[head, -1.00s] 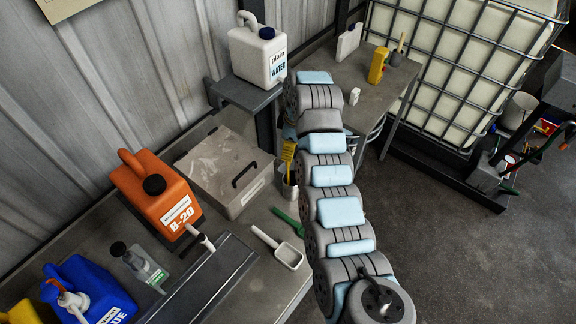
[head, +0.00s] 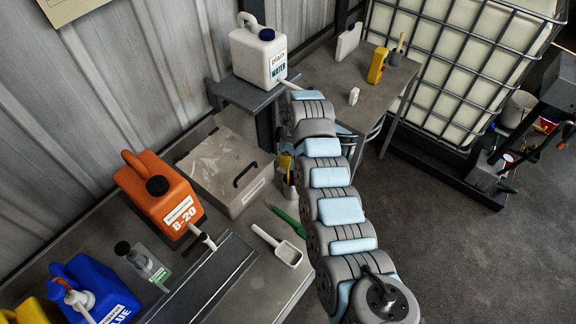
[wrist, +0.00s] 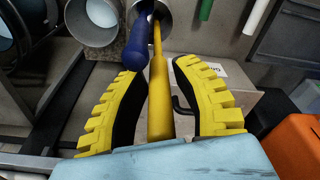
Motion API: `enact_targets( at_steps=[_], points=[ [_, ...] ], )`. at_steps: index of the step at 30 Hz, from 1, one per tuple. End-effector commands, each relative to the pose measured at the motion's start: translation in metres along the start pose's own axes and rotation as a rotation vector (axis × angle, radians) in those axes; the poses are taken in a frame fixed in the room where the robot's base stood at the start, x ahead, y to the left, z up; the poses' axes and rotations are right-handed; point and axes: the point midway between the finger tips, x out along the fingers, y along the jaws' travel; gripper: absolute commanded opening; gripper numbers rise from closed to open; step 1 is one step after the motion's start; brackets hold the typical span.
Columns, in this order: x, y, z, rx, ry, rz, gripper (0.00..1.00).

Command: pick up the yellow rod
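The yellow rod (wrist: 159,100) runs lengthwise between my fingers in the wrist view, its far end in a grey metal cup (wrist: 176,32). My gripper (wrist: 158,68) has yellow ridged fingers with black inner pads. They stand open on either side of the rod, with a gap visible on each side. A dark blue handle (wrist: 139,43) leans out of the cup just left of the rod, near the left fingertip. In the head view the cup (head: 290,190) stands on the bench beside my arm. My gripper there is mostly hidden, with only a bit of yellow showing above the cup.
A grey box with a black handle (head: 222,172) stands left of the cup. A green tool (head: 284,215) and a white scoop (head: 283,247) lie in front. An orange B-20 jug (head: 158,195) and a blue jug (head: 95,290) stand further left. The water jug (head: 259,55) is on a shelf behind.

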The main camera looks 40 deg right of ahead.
Motion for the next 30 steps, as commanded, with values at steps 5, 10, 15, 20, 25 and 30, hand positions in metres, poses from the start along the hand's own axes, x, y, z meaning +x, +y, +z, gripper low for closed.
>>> enact_targets(
  at_steps=[5,10,15,20,25,30],
  points=[
    [0.0,0.0,0.0,0.0,0.0,0.0,0.0],
    [0.0,0.0,0.0,0.0,0.0,-0.001,0.0],
    [0.001,-0.001,0.0,0.0,0.0,-0.002,0.0],
    [-0.003,0.0,-0.001,0.0,0.0,-0.001,0.0],
    [-0.017,0.0,-0.002,0.0,0.0,-0.001,0.0],
    [-0.039,0.001,-0.005,-0.001,0.001,0.003,0.0]
  ],
)
